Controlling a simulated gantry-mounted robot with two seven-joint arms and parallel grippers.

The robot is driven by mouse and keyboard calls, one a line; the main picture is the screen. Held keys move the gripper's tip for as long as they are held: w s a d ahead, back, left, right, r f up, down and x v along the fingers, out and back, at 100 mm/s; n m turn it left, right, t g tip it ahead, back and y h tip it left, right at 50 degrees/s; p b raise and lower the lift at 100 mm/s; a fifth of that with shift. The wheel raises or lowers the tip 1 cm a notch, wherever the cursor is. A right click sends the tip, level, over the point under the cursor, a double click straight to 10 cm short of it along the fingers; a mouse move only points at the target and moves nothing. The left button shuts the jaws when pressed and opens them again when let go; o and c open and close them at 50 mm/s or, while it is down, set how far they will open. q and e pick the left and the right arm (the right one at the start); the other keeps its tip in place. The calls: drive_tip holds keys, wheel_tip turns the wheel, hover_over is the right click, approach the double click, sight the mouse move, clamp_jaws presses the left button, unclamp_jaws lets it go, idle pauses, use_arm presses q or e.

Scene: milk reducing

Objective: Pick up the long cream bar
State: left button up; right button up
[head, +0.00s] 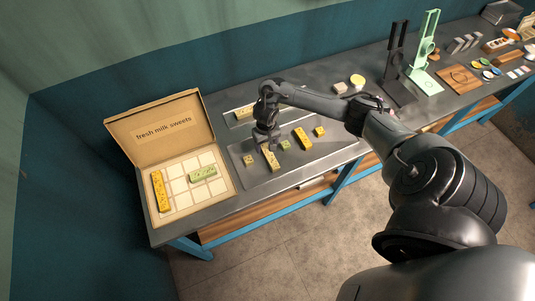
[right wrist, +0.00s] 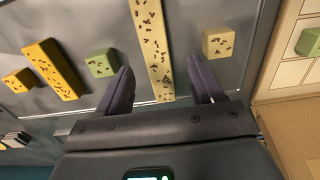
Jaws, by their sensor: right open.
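The long cream bar (head: 271,160) with dark flecks lies on the grey tray (head: 240,182), partly hidden under my right gripper (head: 265,143) in the head view. In the right wrist view the cream bar (right wrist: 153,40) runs lengthwise between the two fingers of my right gripper (right wrist: 162,80). The fingers are open, one on each side of the bar, with a gap on both sides. Whether the fingertips are down at the bar's height I cannot tell. My left gripper is in neither view.
On the tray are a cream cube (right wrist: 218,42), a green cube (right wrist: 102,63), a long yellow bar (right wrist: 52,68) and a yellow cube (right wrist: 20,80). An open sweets box (head: 228,186) at left holds a yellow bar (head: 160,190) and a green bar (head: 203,174).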

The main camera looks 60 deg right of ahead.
sight(267, 151)
drive_tip(key=shift+s+d+f+b, duration=0.15)
drive_tip(key=shift+f+b, duration=0.25)
drive_tip(key=shift+f, duration=2.3)
clamp_jaws()
